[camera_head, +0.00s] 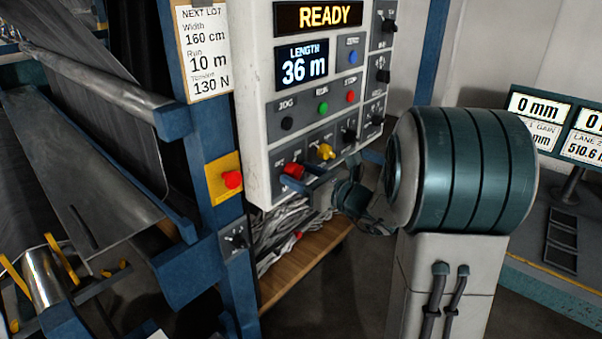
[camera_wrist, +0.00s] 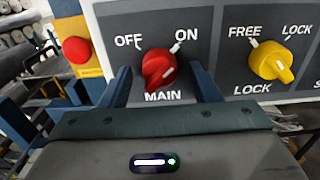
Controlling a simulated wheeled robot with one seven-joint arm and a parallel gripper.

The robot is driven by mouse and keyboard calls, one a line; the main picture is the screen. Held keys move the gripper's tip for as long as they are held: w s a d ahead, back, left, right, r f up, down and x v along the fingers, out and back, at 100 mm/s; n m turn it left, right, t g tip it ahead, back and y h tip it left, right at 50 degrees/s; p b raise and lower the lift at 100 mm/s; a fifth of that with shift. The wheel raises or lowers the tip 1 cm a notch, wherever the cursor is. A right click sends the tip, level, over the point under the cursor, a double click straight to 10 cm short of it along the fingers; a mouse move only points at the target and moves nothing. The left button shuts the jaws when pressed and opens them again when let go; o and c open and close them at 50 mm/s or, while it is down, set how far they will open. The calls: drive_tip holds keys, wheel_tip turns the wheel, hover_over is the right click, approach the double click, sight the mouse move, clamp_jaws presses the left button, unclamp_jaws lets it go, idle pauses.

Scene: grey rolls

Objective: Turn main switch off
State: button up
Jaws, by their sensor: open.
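The main switch (camera_wrist: 160,66) is a red rotary knob above the label MAIN, with OFF marked at its upper left and ON at its upper right. Its white line slants up to the right, toward ON. In the head view the red knob (camera_head: 292,171) is at the lower left of the control panel, partly hidden by my gripper (camera_head: 312,187). In the wrist view my gripper (camera_wrist: 160,76) is open, with one blue finger on each side of the knob. I cannot tell whether either finger touches it.
A yellow lock knob (camera_wrist: 271,62) is to the right of the main switch. A red button on a yellow plate (camera_head: 232,180) is on the blue post to the left. The panel's display (camera_head: 318,15) reads READY. Cables (camera_head: 290,232) lie on a wooden shelf below.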

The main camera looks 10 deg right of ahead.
drive_tip(key=c, duration=1)
drive_tip(key=shift+f+n+b, duration=0.2)
drive_tip(key=shift+n+b, duration=0.1)
drive_tip(key=shift+b, duration=0.5)
drive_tip(key=n+b, duration=0.8)
drive_tip(key=b, duration=0.7)
drive_tip(key=n+b, duration=0.9)
drive_tip(key=b, duration=0.6)
drive_tip(key=shift+w+r, duration=0.1)
drive_tip(key=shift+r, duration=0.1)
drive_tip(key=shift+r+n, duration=0.1)
drive_tip(key=shift+n, duration=0.2)
